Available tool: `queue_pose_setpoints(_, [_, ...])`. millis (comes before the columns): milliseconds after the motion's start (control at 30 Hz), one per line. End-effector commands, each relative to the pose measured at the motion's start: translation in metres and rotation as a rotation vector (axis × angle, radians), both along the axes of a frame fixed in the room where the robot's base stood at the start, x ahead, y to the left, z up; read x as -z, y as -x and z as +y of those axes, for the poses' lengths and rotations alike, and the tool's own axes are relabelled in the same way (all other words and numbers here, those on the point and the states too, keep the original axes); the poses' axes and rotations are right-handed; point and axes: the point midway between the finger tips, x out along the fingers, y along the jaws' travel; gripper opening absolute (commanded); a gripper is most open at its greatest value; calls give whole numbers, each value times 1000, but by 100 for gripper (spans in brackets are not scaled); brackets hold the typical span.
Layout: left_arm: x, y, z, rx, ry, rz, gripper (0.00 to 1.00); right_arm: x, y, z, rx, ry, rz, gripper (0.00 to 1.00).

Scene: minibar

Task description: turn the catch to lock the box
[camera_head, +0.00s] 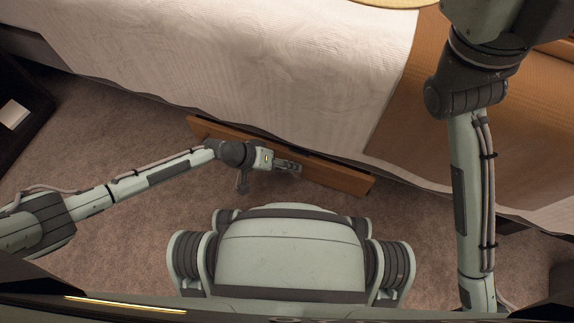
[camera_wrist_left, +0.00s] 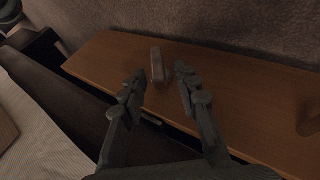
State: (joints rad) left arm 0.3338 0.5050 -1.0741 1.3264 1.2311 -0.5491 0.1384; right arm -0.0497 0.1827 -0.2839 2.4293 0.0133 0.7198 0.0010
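The box (camera_head: 340,178) shows in the head view as a long wooden piece low beside the bed; its wooden face (camera_wrist_left: 240,95) fills much of the left wrist view. The catch (camera_wrist_left: 157,64) is a small upright-looking grey-brown piece on that face. My left gripper (camera_head: 292,168) is at the box. In the left wrist view its two fingers (camera_wrist_left: 160,76) are apart, one on each side of the catch, with gaps visible. I cannot tell how deep the catch sits between the tips. My right arm reaches up out of the head view, its gripper out of sight.
A bed with a white cover (camera_head: 300,60) and an orange-brown blanket (camera_head: 430,130) stands right behind the box. Brown carpet (camera_head: 110,130) is clear at the left. A dark piece of furniture (camera_head: 25,95) with a white item stands at the far left.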

Motion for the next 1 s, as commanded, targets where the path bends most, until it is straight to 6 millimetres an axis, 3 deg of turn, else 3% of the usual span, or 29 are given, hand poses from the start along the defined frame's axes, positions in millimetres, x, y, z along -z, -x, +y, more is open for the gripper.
queue_pose_setpoints(367, [-6, 2, 4, 1, 1, -1, 34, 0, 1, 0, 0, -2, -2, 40])
queue_pose_setpoints(800, [-69, 19, 59, 2, -2, 0, 34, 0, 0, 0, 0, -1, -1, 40])
queue_pose_setpoints(1000, [-87, 23, 73, 1, 0, 1, 34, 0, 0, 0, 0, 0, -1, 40])
